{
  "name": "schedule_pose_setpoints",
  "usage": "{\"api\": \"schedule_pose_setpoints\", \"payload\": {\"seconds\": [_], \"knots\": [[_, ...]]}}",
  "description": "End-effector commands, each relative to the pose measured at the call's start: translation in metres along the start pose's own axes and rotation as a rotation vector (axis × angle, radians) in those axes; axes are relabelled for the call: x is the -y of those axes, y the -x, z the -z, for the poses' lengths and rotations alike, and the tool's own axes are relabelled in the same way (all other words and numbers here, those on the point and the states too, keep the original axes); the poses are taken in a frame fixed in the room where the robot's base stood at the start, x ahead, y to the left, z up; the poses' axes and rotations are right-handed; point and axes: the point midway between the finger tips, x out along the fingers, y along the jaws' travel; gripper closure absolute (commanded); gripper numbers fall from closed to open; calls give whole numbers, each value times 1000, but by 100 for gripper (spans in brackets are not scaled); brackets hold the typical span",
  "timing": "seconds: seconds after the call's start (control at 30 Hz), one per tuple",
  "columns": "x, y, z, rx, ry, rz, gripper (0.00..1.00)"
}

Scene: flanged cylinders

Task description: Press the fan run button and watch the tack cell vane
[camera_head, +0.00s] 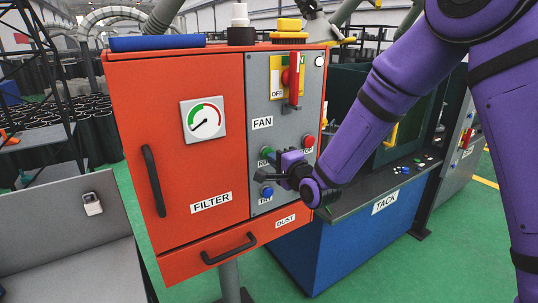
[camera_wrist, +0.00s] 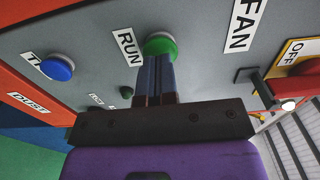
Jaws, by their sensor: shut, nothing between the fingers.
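The green run button (camera_wrist: 160,43), beside a RUN label, sits on the grey FAN panel (camera_head: 286,92). In the head view the button (camera_head: 266,152) shows just above my gripper (camera_head: 270,166). My gripper (camera_wrist: 156,58) is shut and empty, its fingertips overlapping the button's lower edge in the wrist view. I cannot tell whether they touch or press it. The blue cell labelled TACK (camera_head: 386,201) stands to the right, partly behind my arm. A yellow piece (camera_head: 391,133) shows at its window; I cannot tell if it is the vane.
A red stop button (camera_head: 308,141) and a blue button (camera_head: 267,191) flank my gripper. A red lever (camera_head: 293,82) stands above by an OFF plate. The orange FILTER cabinet (camera_head: 180,85) has a gauge (camera_head: 204,119) and a black handle (camera_head: 153,180).

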Motion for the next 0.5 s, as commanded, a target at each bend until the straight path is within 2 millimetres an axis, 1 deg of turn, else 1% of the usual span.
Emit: {"api": "schedule_pose_setpoints", "payload": {"seconds": [0.27,0.5], "knots": [[0,0,0,0,0,0,100],[0,-4,0,0,0,1,100]]}}
